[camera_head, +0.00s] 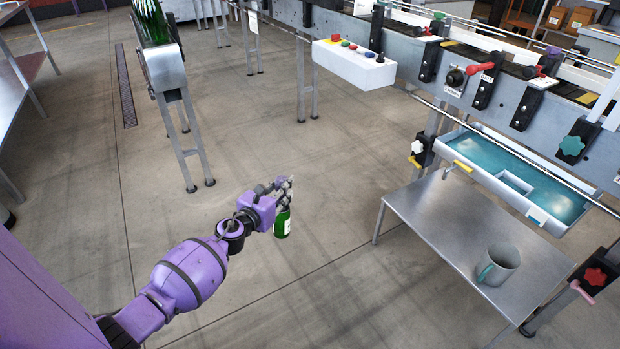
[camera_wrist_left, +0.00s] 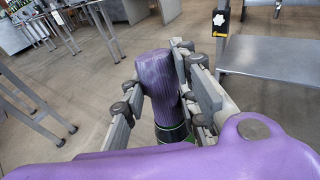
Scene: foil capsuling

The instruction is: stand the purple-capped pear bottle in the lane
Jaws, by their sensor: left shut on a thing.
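My left gripper (camera_head: 284,190) is shut on a green bottle (camera_head: 283,222) and holds it over open floor, in the middle of the head view. The bottle's lower green part hangs below the fingers, about upright. In the left wrist view its ridged purple cap (camera_wrist_left: 157,75) stands between the finger pads, with dark green glass below. The pear shape of the body is mostly hidden. The conveyor line (camera_head: 520,95) with rails runs along the upper right of the head view, apart from the bottle; I cannot tell which part is the lane. My right gripper is not in view.
A steel side table (camera_head: 420,222) with a grey-green mug (camera_head: 498,265) stands at the lower right, below a teal-lined tray (camera_head: 535,185). A white button box (camera_head: 353,65) and coloured clamp knobs jut from the conveyor. A chute (camera_head: 165,70) with green bottles stands upper left.

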